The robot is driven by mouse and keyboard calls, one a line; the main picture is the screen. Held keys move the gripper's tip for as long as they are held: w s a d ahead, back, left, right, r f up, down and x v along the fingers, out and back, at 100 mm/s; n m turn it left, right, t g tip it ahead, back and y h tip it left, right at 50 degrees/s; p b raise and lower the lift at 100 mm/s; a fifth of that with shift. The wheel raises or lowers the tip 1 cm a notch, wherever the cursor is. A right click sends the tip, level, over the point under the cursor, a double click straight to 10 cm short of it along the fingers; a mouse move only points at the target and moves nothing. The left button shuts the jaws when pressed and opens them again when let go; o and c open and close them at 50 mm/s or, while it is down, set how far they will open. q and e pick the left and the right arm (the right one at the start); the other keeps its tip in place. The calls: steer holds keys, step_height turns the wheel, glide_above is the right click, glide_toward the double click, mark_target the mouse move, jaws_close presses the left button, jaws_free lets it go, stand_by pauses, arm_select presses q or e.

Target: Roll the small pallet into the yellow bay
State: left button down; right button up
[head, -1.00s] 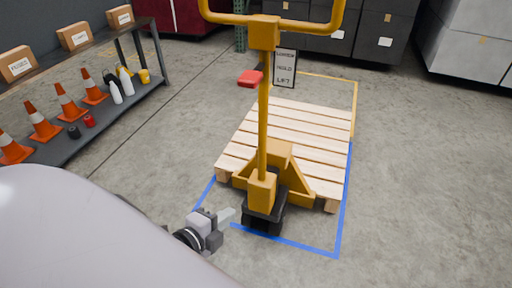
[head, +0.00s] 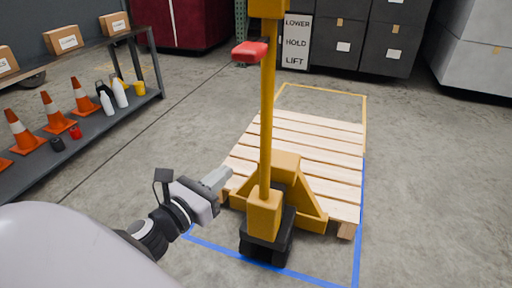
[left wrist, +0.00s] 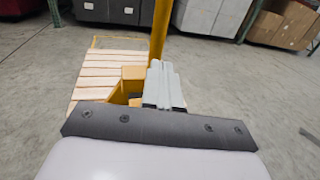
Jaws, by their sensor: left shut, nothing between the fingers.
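The small wooden pallet (head: 310,142) lies on the yellow pallet jack (head: 268,212), whose mast stands upright at the pallet's near side. The pallet also shows in the left wrist view (left wrist: 108,72). The yellow bay outline (head: 322,90) is on the floor beyond the pallet. A blue outline (head: 359,235) surrounds the near part of the pallet and the jack. My left gripper (head: 218,178) is shut and empty, left of the mast and apart from it; it also shows in the left wrist view (left wrist: 163,72). My right gripper is not in view.
A shelf (head: 100,120) with cones, bottles and boxes stands at the left. Dark crates (head: 345,45) and a grey tote (head: 475,55) stand at the back. Floor to the right is clear.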

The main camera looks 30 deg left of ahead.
mark_target(263, 139)
arm_select(q)
steer(key=w+b, duration=0.1)
steer(key=w, duration=1)
steer(key=shift+w+d+f+b, duration=0.1)
steer(key=shift+w+d+b, duration=0.05)
steer(key=shift+w+b, duration=0.2)
steer(key=shift+w, duration=0.6)
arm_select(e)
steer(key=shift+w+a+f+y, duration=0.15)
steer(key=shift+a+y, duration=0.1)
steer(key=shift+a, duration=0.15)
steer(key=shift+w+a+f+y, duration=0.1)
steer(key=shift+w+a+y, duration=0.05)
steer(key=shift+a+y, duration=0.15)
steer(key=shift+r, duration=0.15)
